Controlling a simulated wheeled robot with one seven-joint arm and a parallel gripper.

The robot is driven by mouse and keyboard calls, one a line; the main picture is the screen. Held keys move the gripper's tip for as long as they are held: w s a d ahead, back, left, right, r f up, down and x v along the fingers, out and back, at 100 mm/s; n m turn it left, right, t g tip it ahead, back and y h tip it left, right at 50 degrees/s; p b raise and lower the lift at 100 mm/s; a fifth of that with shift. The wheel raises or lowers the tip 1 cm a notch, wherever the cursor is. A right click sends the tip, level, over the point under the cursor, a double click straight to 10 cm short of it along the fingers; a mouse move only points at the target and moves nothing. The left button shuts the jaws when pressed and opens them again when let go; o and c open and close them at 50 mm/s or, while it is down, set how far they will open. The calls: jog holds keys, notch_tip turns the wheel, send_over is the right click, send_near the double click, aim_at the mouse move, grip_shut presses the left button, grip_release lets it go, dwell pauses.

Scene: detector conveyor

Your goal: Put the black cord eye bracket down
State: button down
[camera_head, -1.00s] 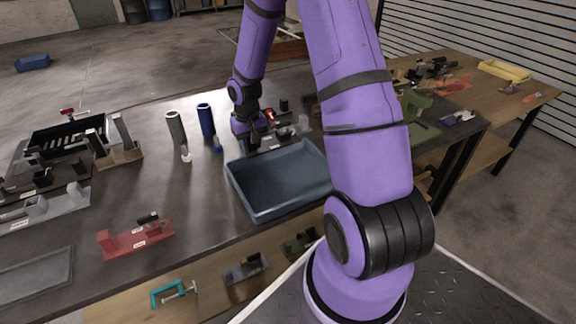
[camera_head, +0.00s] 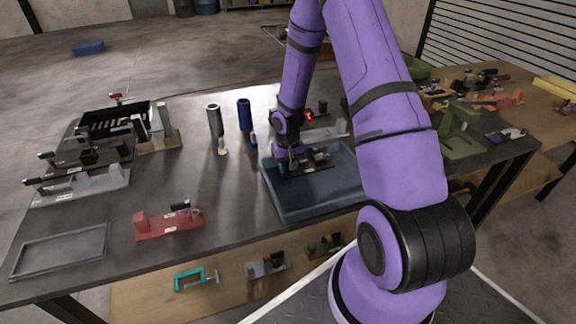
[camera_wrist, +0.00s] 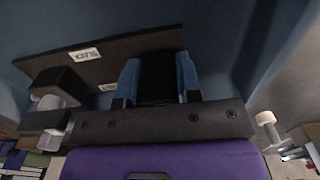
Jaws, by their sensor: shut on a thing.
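The black cord eye bracket (camera_head: 318,167) is a dark flat plate with black blocks, in my gripper at the left part of the blue tray. In the wrist view its plate (camera_wrist: 125,55) carries white labels, with a black block and a grey pin at left. My gripper (camera_wrist: 160,75) has its blue fingers shut on a black upright part of the bracket. In the head view my gripper (camera_head: 294,168) points down over the tray (camera_head: 318,207). Blue tray surface surrounds the plate in the wrist view; I cannot tell whether the plate touches the tray floor.
A grey cylinder (camera_head: 214,120) and a blue cylinder (camera_head: 244,115) stand left of the tray. A red fixture (camera_head: 168,222) and an empty grey frame tray (camera_head: 60,250) are at the front left. Several fixtures stand far left. Bare table lies between.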

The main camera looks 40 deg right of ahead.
jog(key=c, duration=0.8)
grip_release()
jog(key=shift+f, duration=0.1)
notch_tip(320, 180, up, 13)
jog(key=shift+f, duration=0.15)
jog(key=s+a+r+t, duration=0.1)
jog(key=s+a+r, duration=0.15)
jog(key=r, duration=0.45)
jog(key=s+a+r+n+t+h, duration=0.1)
jog(key=s+a+r, duration=0.1)
jog(key=s+r, duration=0.35)
jog(key=s+a+r, duration=0.1)
jog(key=a+r, duration=0.2)
jog(key=r, duration=0.6)
jog(key=s+a+r+t, duration=0.1)
jog(key=s+a+r, duration=0.1)
jog(key=s, duration=0.4)
jog(key=s+a+r+n+t, duration=0.1)
jog(key=s+a+r, duration=0.1)
jog(key=s+r, duration=0.2)
jog(key=s+a+r+n+t+y, duration=0.1)
jog(key=s+a+r, duration=0.1)
jog(key=s, duration=0.6)
jog(key=shift+s+r, duration=0.15)
jog(key=shift+r, duration=0.7)
